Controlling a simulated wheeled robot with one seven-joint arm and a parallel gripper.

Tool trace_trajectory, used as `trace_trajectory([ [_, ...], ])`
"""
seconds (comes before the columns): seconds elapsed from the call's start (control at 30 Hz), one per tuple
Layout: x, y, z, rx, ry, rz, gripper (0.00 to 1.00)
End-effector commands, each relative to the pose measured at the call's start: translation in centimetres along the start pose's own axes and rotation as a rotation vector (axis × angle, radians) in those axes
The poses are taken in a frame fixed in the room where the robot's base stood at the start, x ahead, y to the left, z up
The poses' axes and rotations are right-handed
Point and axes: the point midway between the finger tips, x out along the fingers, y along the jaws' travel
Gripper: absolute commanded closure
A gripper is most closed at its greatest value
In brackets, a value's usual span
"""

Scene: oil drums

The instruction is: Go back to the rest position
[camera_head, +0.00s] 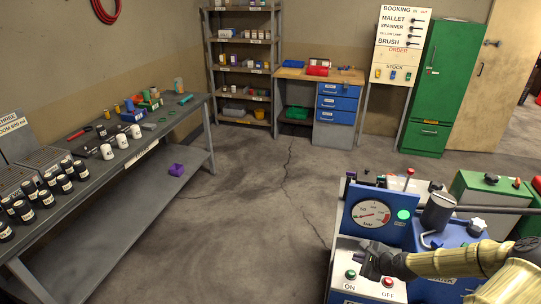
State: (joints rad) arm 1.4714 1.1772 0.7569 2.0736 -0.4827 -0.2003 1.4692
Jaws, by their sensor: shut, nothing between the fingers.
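My arm comes in from the lower right with a yellowish sleeve. My gripper (368,264), small and dark, is at its left end, over the light control box (345,250) with a green ON button (351,274) and a red OFF button (388,282). The fingers are closed and hold nothing. They are close to the buttons; I cannot tell whether they touch the box. A round white gauge (371,213) on a blue panel and a lit green lamp (404,215) stand just behind the gripper.
Blue machinery (440,255) with a dark cylinder (437,212) and levers crowds the arm's right side. A long grey bench (180,110) with jars and cups runs along the left. A purple box (177,169) lies by its lower shelf. The middle floor (250,210) is clear.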

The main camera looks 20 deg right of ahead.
Motion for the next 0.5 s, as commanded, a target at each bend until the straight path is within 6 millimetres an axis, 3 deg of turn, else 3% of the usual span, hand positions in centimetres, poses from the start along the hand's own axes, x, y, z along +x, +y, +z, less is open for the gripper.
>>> trace_trajectory([
  [0.17,0.2,0.7,1.2,-0.077,0.007,0.045,1.00],
  [0.5,-0.6,5.0,8.4,-0.628,0.046,0.334,1.00],
])
